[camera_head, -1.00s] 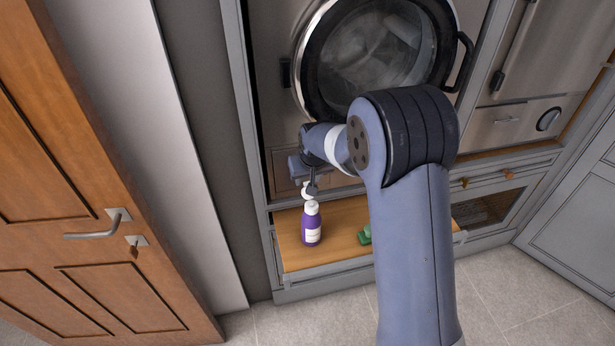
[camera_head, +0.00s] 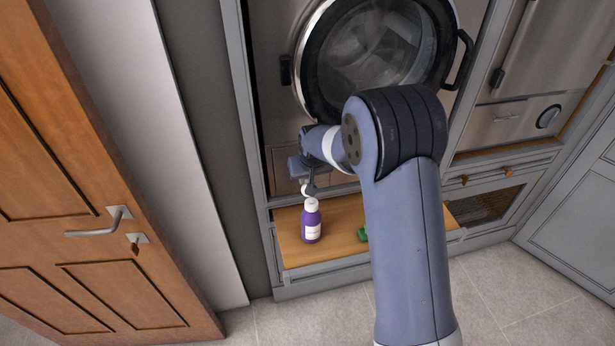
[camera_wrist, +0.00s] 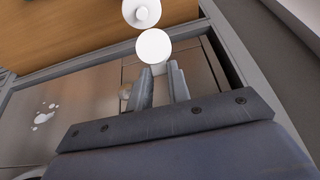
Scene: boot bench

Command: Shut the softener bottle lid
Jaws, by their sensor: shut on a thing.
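The softener bottle (camera_head: 311,226) is purple with a white label and a white top. It stands upright on the wooden surface below the round door. Its round white lid (camera_head: 306,190) is open and tilted up above the bottle top. In the wrist view, the lid (camera_wrist: 153,46) is a white disc beside the bottle's white top with its small spout (camera_wrist: 141,13). My gripper (camera_head: 312,187) is just above the bottle, and its fingers (camera_wrist: 163,70) are shut on the lid's edge. The exact contact is partly hidden by the lid.
A green object (camera_head: 362,234) lies right of the bottle, partly behind my arm. The round glass door (camera_head: 375,55) is above. A wooden door (camera_head: 75,200) stands at left. The wooden surface (camera_head: 340,215) between the bottle and the green object is bare.

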